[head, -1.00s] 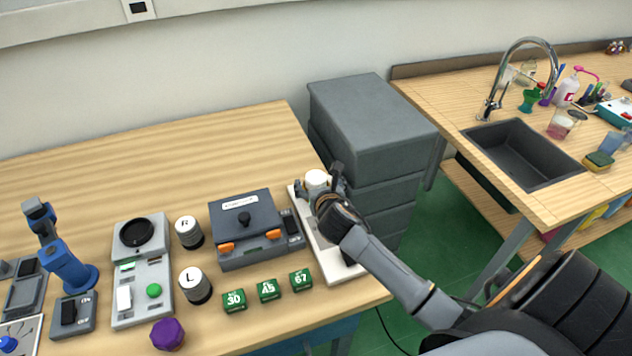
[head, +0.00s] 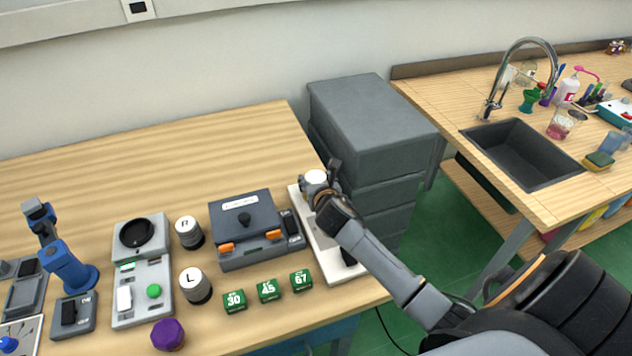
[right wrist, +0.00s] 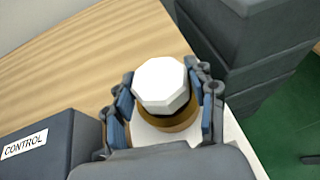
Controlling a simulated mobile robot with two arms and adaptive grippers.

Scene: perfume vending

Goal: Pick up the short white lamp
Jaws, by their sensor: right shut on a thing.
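The short white lamp (head: 316,178) is at the back end of a white board on the wooden table, at the table's right side. In the right wrist view the lamp (right wrist: 161,85) has a white faceted top over a brown-gold round base. My right gripper (head: 320,184) is shut on the lamp, with one finger on each side of it; the fingers also show in the right wrist view (right wrist: 165,105). The gripper hides part of the lamp in the head view. My left gripper is not in view.
A grey control box (head: 245,230) with orange latches stands left of the white board (head: 330,262). Green numbered blocks (head: 268,290) lie in front of it. A grey drawer cabinet (head: 372,130) stands close behind on the right. The table's back left is clear.

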